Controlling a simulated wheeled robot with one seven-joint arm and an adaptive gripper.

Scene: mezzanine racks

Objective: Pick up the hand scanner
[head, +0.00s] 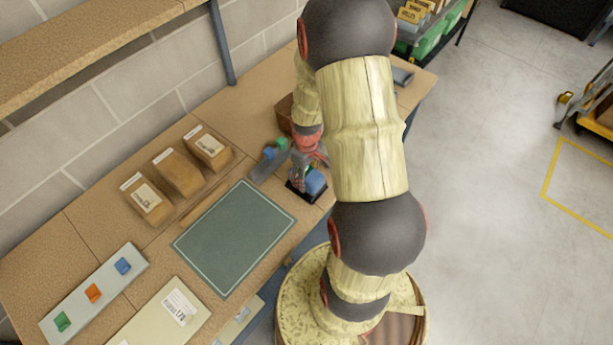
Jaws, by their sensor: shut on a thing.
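My gripper (299,176) reaches down to the right part of the workbench, beside my arm. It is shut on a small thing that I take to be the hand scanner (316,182). Its blue part shows just right of the fingers, and the rest is mostly hidden by them. A flat black base (306,194) lies under it on the bench. I cannot tell whether the scanner touches this base or is slightly above it.
A grey piece with blue and green blocks (268,165) lies close left of my gripper. A brown box (284,113) stands behind. A green mat (235,237) and several brown packets (178,174) are further left on the workbench (85,226). A shelf (75,50) overhangs the back.

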